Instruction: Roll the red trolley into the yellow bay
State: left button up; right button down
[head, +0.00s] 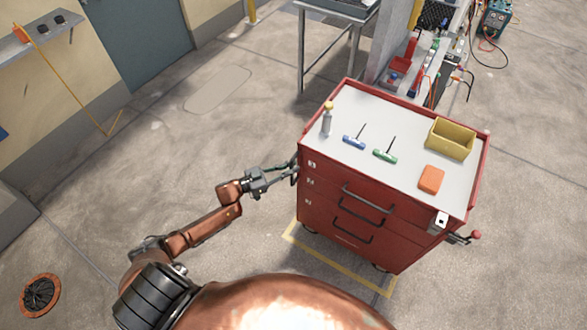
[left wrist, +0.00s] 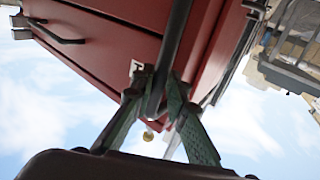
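The red trolley (head: 345,232) stands upright, with a pale top and dark drawer handles on its near face. The yellow bay (head: 333,264) is a painted outline on the floor. My left gripper (head: 293,171) is at the trolley's left edge. In the left wrist view, its green-grey fingers (left wrist: 155,92) close from both sides on a dark upright handle bar (left wrist: 175,38) of the trolley. My right gripper is in neither view.
On the trolley top are a bottle (head: 327,118), blue (head: 354,142) and green (head: 385,156) T-handle tools, a yellow bin (head: 451,138) and an orange block (head: 431,179). A lever with a red knob (head: 476,235) sticks out right. A metal table (head: 330,45) stands behind.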

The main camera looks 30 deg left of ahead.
pick_arm(q)
jog(key=o, duration=0.3)
jog(key=shift+a, duration=0.6)
jog(key=shift+o, duration=0.6)
jog(key=shift+d, duration=0.25)
jog(key=v, duration=1.2)
